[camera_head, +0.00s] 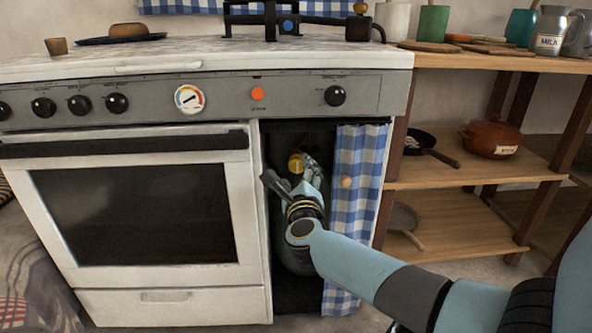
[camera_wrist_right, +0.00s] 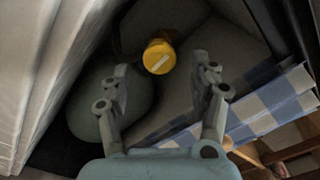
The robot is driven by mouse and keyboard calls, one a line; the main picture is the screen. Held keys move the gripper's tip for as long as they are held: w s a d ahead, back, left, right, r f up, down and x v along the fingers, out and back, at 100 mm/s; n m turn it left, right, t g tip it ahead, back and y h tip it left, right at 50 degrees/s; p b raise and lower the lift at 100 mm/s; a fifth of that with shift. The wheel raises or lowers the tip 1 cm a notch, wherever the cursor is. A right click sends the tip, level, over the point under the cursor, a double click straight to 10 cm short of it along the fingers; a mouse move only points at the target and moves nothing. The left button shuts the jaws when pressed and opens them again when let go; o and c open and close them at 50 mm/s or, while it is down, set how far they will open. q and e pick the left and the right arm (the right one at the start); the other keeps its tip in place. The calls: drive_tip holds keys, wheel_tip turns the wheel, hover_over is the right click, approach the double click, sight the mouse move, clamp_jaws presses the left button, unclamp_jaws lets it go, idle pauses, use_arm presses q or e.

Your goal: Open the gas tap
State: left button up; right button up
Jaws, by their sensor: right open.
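The gas tap is a yellow knob (camera_head: 295,162) with a pale bar across its face, inside the dark compartment to the right of the oven door. It also shows in the right wrist view (camera_wrist_right: 159,57), top centre, just beyond my fingertips. A grey-green gas bottle (camera_wrist_right: 128,97) stands beneath it, partly hidden by my gripper. My right gripper (camera_head: 292,180) reaches into the compartment. In the right wrist view my right gripper (camera_wrist_right: 161,80) is open, its two fingers apart with nothing between them, the knob ahead of the gap. My left gripper is not in view.
A blue checked curtain (camera_head: 358,190) with a round wooden knob hangs at the compartment's right side. The white stove wall (camera_wrist_right: 35,75) is close on the left. The wooden shelf (camera_head: 470,185) with a pan and a brown pot stands to the right.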

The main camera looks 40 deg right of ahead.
sight(297, 167)
drive_tip(key=b+x, duration=0.1)
drive_tip(key=x, duration=0.3)
drive_tip(key=shift+w+d+f, duration=0.15)
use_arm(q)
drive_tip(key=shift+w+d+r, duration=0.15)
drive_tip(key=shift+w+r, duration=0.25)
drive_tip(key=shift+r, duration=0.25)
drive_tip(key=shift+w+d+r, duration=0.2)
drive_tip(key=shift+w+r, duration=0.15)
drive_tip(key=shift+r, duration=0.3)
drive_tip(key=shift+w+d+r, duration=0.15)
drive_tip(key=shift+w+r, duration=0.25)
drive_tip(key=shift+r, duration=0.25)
use_arm(e)
drive_tip(key=shift+w+d, duration=0.4)
drive_tip(key=shift+w, duration=0.05)
drive_tip(key=c, duration=1.2)
